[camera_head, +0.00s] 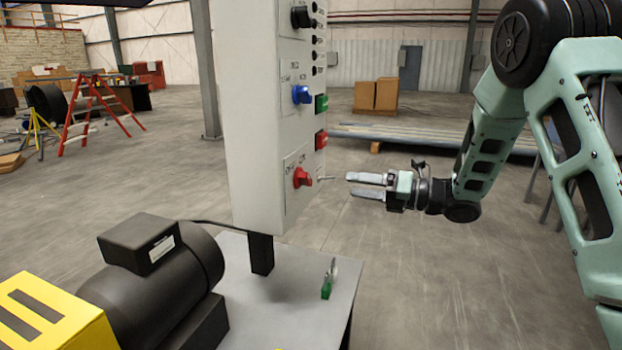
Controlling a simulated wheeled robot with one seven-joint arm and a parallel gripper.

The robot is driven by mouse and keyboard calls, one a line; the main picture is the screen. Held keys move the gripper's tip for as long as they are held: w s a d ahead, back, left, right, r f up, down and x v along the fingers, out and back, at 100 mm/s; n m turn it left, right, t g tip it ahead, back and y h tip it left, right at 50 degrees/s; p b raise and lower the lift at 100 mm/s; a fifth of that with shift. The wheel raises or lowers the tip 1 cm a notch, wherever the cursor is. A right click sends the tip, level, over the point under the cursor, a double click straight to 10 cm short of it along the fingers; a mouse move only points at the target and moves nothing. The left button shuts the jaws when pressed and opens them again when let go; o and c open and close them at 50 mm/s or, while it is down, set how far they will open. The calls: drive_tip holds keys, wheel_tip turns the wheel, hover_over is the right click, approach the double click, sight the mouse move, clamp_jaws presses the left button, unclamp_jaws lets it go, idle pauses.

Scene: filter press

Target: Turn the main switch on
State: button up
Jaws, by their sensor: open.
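A tall light-grey control box (253,140) stands in the middle of the head view. Its face carries a black rotary knob (299,17), a blue rotary knob (301,94) and, lowest, a red rotary knob (302,178). The labels are too small to read, so I cannot tell for sure which is the main switch. My gripper (352,185) is to the right of the box, at about the red knob's height in the picture. Its two fingers are apart, point left and hold nothing. A gap shows between them and the box.
Green (321,103) and red (321,139) square buttons and a small protruding metal pin (325,178) are on the box. Below are a grey table (290,320), a small green-handled item (328,280) and a black motor (165,280). Open floor lies right of the table.

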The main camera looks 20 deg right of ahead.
sight(310, 179)
drive_tip(key=p+x, duration=0.1)
drive_tip(key=x, duration=1)
drive_tip(key=shift+w+a+p, duration=0.25)
drive_tip(key=shift+a+p, duration=0.05)
drive_tip(key=c, duration=1)
